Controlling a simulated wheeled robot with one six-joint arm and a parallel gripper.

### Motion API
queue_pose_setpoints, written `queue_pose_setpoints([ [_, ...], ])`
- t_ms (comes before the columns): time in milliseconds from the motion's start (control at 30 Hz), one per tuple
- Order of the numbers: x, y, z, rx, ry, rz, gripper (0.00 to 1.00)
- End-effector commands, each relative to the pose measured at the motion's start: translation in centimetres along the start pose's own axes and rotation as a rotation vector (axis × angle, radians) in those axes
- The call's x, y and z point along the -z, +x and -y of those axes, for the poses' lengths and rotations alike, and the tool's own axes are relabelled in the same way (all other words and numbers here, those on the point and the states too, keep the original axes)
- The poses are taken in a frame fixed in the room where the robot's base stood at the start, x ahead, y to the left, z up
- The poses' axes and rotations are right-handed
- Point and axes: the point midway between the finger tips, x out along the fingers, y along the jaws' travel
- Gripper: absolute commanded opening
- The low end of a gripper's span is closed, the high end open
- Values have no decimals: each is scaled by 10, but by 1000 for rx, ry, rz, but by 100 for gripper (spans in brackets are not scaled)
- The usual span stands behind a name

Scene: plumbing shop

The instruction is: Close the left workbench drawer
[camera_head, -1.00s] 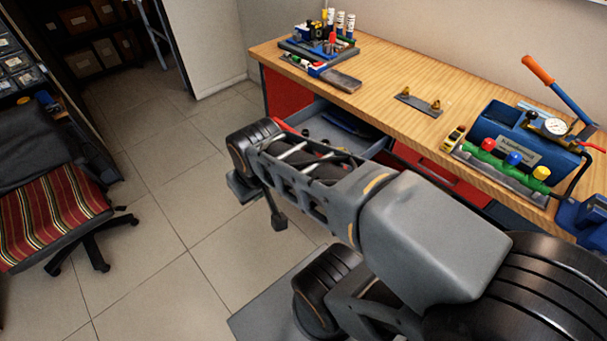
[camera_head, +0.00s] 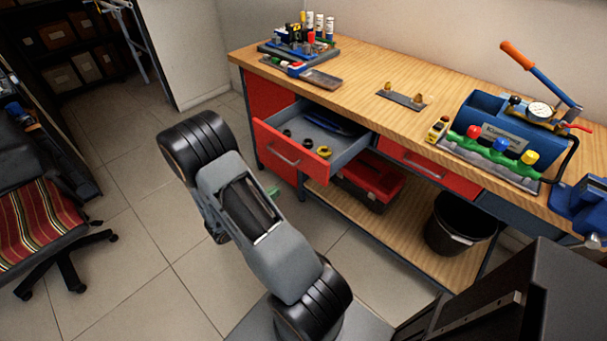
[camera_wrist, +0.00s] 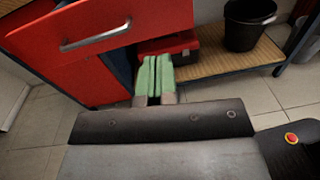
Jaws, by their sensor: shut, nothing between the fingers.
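The left workbench drawer (camera_head: 289,157) stands pulled out, its red front and metal handle facing the floor side. Its grey tray holds small dark parts, a yellow ring and a blue item. In the wrist view the drawer's red front (camera_wrist: 98,22) and handle (camera_wrist: 95,36) fill the upper left. My gripper (camera_wrist: 154,76) has green fingertips held together, empty, below and right of the handle and apart from it. In the head view my arm stands before the drawer and hides most of the gripper; a bit of green shows beside it.
The workbench (camera_head: 365,95) carries a blue pressure pump (camera_head: 505,130) and a bottle tray. A closed right drawer (camera_head: 428,168), a red toolbox (camera_head: 370,186) and a black bucket (camera_head: 460,225) sit below the top. A striped chair (camera_head: 45,225) stands left. Floor between is clear.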

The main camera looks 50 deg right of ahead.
Motion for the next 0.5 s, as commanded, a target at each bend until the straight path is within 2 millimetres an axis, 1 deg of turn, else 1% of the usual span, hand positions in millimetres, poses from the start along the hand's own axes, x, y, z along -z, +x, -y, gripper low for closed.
queue_pose_setpoints([
  [33,8,1,-2,-24,-25,16,0],
  [100,13,3,-4,-49,-46,30,0],
  [167,15,7,-6,-62,-55,37,0],
  [267,16,18,-7,-68,-62,42,0],
  [367,15,34,-8,-67,-62,41,0],
  [500,13,62,-10,-65,-60,41,0],
])
